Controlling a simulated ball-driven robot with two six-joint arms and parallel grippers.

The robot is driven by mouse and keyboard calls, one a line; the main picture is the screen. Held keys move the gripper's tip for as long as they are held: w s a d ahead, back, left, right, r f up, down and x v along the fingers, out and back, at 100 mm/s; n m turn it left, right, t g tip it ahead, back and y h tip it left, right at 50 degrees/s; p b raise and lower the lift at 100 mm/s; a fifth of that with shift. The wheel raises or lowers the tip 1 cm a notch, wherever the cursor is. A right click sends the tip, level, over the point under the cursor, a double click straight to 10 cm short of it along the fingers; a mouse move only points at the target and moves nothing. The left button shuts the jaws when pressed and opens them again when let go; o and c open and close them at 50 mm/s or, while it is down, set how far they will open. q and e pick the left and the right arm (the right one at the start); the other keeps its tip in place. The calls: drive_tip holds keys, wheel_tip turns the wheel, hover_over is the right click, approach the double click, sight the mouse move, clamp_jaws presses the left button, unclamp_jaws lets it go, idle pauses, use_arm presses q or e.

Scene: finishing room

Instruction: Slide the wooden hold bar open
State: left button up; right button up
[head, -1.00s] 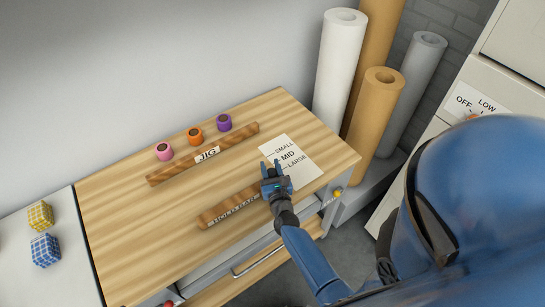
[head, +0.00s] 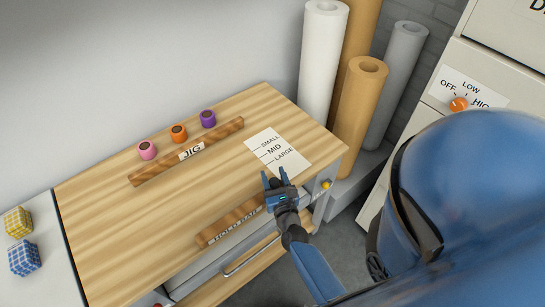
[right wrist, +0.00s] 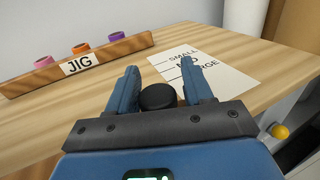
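The wooden hold bar (head: 215,235) lies near the front edge of the wooden bench top, roughly parallel to the jig rail (head: 207,143). Its right end is hidden behind my right gripper (head: 274,175). In the right wrist view, a black round knob (right wrist: 157,97) sits between the two fingers of my right gripper (right wrist: 159,78). The fingers stand apart on either side of it and do not look clamped on it. A white card (head: 290,162) marked SMALL, MID and LARGE lies behind the gripper. My left gripper is out of view.
Pink (head: 147,150), orange (head: 178,133) and purple (head: 208,119) cups stand behind the jig rail. Yellow (head: 18,221) and blue (head: 24,258) checked blocks sit on the left surface. Tall rolls (head: 322,65) stand behind the bench's right end. The bench top's middle is clear.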

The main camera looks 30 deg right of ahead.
drive_tip(key=shift+o, duration=0.4)
drive_tip(key=shift+s+r, duration=0.1)
drive_tip(key=shift+s, duration=0.1)
drive_tip(key=shift+a, duration=0.15)
drive_tip(key=shift+s+a+f, duration=0.1)
drive_tip(key=shift+s+f, duration=0.1)
drive_tip(key=shift+s, duration=0.1)
drive_tip(key=b+v, duration=0.2)
drive_tip(key=v, duration=0.8)
drive_tip(key=shift+r, duration=0.25)
drive_tip(key=shift+s, duration=0.1)
